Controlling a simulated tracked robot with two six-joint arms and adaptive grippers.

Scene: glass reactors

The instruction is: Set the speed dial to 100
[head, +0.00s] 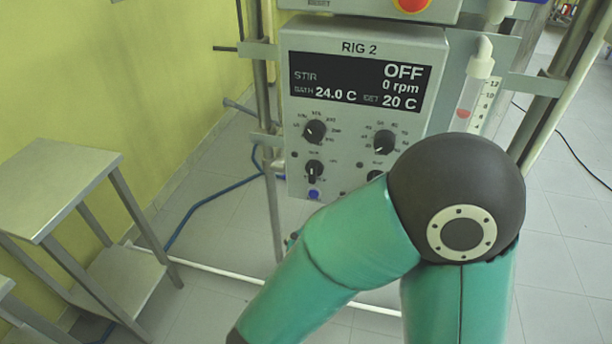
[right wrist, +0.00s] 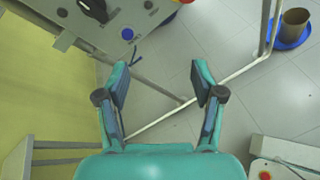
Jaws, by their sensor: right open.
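The RIG 2 control box (head: 355,55) faces me in the head view. Its display (head: 360,82) reads STIR OFF, 0 rpm, bath 24.0 C, set 20 C. An upper left dial (head: 315,132) and an upper right dial (head: 384,142) have small numbers around them, too blurred to tell which is speed. A smaller knob (head: 314,172) sits below left. A black knob (right wrist: 93,10) shows at the top left in the right wrist view. My right gripper (right wrist: 161,78) is open and empty, apart from the panel; my arm hides it in the head view. My left gripper is out of view.
A blue button (head: 314,195) is at the panel's bottom, also in the wrist view (right wrist: 127,34). My arm covers the panel's lower right. Metal posts (head: 268,150) flank the box. A red emergency button (head: 411,4) is above. A metal table (head: 60,185) stands left.

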